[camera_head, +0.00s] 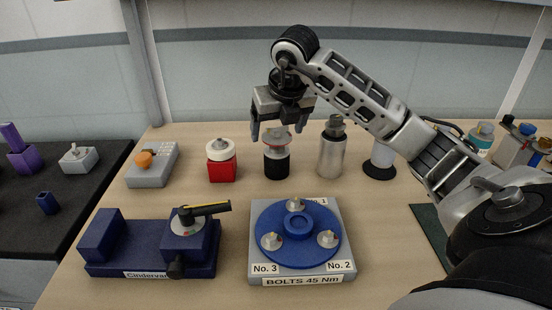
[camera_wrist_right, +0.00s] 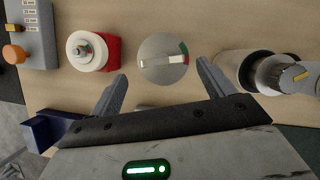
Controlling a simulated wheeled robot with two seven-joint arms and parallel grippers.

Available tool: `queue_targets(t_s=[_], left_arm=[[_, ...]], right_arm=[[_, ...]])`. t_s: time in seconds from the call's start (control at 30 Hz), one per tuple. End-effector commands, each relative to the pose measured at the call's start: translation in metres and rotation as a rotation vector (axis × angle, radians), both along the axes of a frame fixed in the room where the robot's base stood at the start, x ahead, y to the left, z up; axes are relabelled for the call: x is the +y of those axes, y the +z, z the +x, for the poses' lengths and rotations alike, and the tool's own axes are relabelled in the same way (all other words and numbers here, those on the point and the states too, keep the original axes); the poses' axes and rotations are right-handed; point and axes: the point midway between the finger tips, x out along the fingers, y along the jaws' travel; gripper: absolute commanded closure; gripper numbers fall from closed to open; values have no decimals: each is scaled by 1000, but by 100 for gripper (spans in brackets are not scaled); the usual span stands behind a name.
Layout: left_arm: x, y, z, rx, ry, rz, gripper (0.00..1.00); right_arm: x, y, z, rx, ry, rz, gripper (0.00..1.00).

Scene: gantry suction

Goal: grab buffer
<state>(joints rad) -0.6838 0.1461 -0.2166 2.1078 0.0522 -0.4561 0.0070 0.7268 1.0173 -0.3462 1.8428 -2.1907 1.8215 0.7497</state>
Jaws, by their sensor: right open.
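I cannot tell which object is the buffer; no label with that word is legible. My right gripper (camera_head: 278,132) is open above a black cylinder (camera_head: 277,164) with a lighter upper part. In the right wrist view its round grey top (camera_wrist_right: 163,60), with a white, red and green mark, shows between the spread fingers of the gripper (camera_wrist_right: 163,72). I see no clear contact. A red block with a white round top (camera_head: 222,160) stands to its left, also in the wrist view (camera_wrist_right: 93,50). A silver cylinder (camera_head: 331,155) stands to its right. My left gripper is out of view.
A grey box with an orange knob (camera_head: 152,165) stands farther left. A blue vise (camera_head: 150,246) and a blue disc fixture on a grey plate (camera_head: 298,232) occupy the front. A white cylinder on a black base (camera_head: 383,158) and bottles (camera_head: 481,138) stand right.

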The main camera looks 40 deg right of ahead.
Motion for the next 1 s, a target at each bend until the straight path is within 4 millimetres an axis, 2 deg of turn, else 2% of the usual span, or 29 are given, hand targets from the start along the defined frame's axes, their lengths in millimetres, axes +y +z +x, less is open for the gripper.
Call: queue_targets(t_s=[0.27,0.57,0.87,1.0], left_arm=[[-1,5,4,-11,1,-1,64],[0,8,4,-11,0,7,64],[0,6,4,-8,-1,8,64],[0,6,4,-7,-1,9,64]], right_arm=[[-4,-21,6,2,0,0,19],[-13,-59,17,1,0,1,19],[-14,-64,19,-1,0,0,19],[-14,-64,19,-1,1,-1,58]])
